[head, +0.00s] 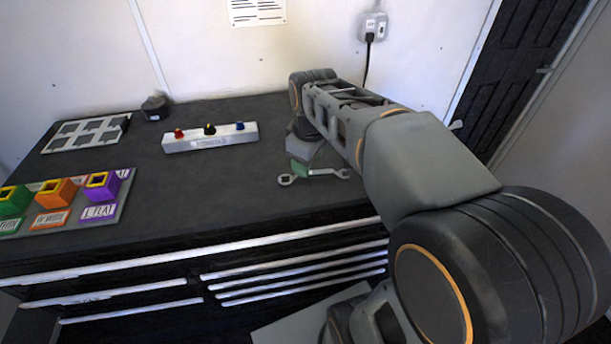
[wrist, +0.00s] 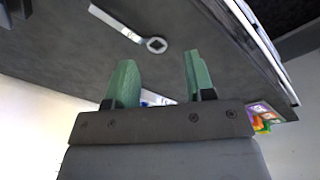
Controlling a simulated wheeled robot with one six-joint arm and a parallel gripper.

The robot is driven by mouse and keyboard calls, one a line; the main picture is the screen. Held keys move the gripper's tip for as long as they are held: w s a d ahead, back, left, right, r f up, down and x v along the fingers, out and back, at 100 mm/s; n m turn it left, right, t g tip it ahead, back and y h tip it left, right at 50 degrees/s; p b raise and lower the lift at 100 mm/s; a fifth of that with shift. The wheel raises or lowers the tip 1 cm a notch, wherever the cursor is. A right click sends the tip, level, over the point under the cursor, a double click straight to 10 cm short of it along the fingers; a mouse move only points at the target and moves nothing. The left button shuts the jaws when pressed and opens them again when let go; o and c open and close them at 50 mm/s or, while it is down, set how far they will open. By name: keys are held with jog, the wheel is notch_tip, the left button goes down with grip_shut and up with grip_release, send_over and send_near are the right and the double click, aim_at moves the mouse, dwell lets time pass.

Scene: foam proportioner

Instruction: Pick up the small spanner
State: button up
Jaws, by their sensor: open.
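The small spanner (head: 318,173) is silver and lies flat on the dark bench top near its front edge. Its ring end is on the left and its other end on the right. In the wrist view the spanner (wrist: 122,26) lies beyond my fingertips, with its ring end nearest them. My gripper (head: 300,166) is just behind the spanner in the head view, with one green finger showing. In the wrist view my gripper (wrist: 161,60) has its two green fingers apart with nothing between them. I cannot tell its exact height above the bench.
A grey box with coloured knobs (head: 210,141) stands behind and left of the spanner. A grey slotted frame (head: 87,134) lies at the back left, beside a small black object (head: 154,107). Coloured square holders (head: 102,186) stand at the front left. The bench between is clear.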

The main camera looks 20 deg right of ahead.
jog(key=w+d+n+g+b, duration=0.1)
jog(key=w+d+n+g, duration=0.1)
jog(key=w+d+n, duration=0.35)
jog(key=n+b, duration=0.1)
jog(key=n, duration=0.1)
send_over(314, 172)
notch_tip(314, 172, down, 7)
jog(key=shift+w+a+f, duration=0.15)
jog(key=shift+f, duration=3.05)
grip_shut()
